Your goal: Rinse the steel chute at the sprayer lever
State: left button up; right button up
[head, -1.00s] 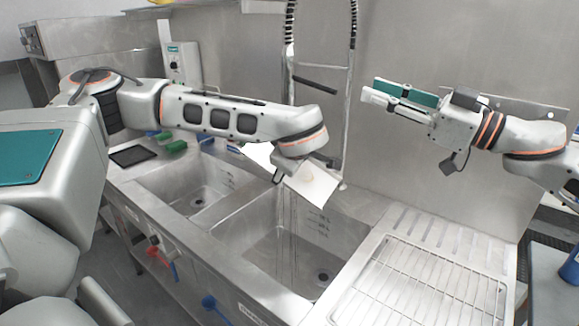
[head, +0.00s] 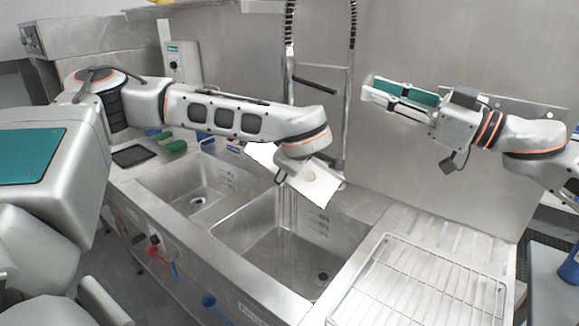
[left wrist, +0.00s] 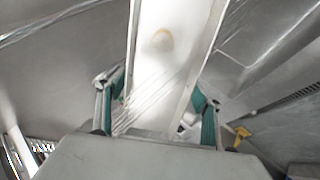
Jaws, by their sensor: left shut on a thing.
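The steel chute (head: 322,184), a pale open trough, is in my left gripper (head: 285,174) above the right-hand basin, tilted down to the right. In the left wrist view the chute (left wrist: 178,70) lies between the green-padded fingers of the left gripper (left wrist: 160,104). A brownish round stain (left wrist: 162,40) shows on its floor. Thin streams of water (head: 288,215) fall below the chute into the basin; thin streaks also cross it in the left wrist view. The dark sprayer lever (head: 315,86) is behind and above. My right gripper (head: 369,89) is open and empty at the right.
The right basin (head: 300,250) and left basin (head: 195,188) are below. A wire rack (head: 420,290) covers the drainboard at front right. The sprayer's steel pipe (head: 345,130) stands behind the chute. A green sponge (head: 174,146) and black tray (head: 134,155) lie at the left.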

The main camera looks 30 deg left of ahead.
jog(key=shift+r, duration=0.15)
dwell(0.4)
dwell(0.4)
jog(key=shift+r, duration=0.15)
dwell(0.5)
